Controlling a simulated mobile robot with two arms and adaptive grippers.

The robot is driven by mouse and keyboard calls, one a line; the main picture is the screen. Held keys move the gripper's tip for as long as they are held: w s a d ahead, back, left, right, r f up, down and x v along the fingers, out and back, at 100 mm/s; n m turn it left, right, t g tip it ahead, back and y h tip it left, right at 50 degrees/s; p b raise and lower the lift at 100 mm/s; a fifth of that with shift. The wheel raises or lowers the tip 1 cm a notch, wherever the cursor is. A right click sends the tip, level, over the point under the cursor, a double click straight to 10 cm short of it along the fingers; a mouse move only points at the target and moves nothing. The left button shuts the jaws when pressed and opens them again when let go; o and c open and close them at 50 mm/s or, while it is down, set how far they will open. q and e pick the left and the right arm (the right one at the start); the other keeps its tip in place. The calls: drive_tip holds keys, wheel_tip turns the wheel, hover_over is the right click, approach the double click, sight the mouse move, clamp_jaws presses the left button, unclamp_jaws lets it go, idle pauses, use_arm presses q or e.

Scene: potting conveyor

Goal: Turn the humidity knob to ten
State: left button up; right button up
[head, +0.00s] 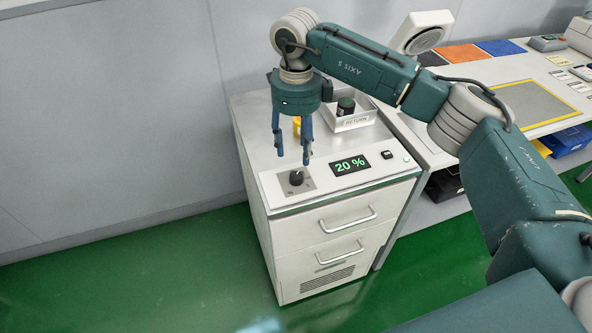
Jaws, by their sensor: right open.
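The humidity knob (296,178) is a small black dial on a grey plate at the front left of the white cabinet's top panel. The display (350,165) to its right reads "20 %" in green digits. My right gripper (293,158) points down with its two blue fingers apart and nothing between them. Its fingertips appear just above and behind the knob, and I see no contact with it. My left gripper is not in view.
A tray marked RETURN (349,122) holds a dark jar (345,105) behind the display. A yellow object (297,125) stands partly hidden behind my gripper. A small black switch (387,155) sits right of the display. A workbench (520,122) stands to the right.

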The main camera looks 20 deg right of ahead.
sight(296, 175)
wheel_tip(296, 175, down, 9)
drive_tip(key=shift+f+p, duration=0.15)
drive_tip(key=shift+p, duration=0.9)
drive_tip(key=shift+c, duration=0.5)
drive_tip(key=c, duration=1)
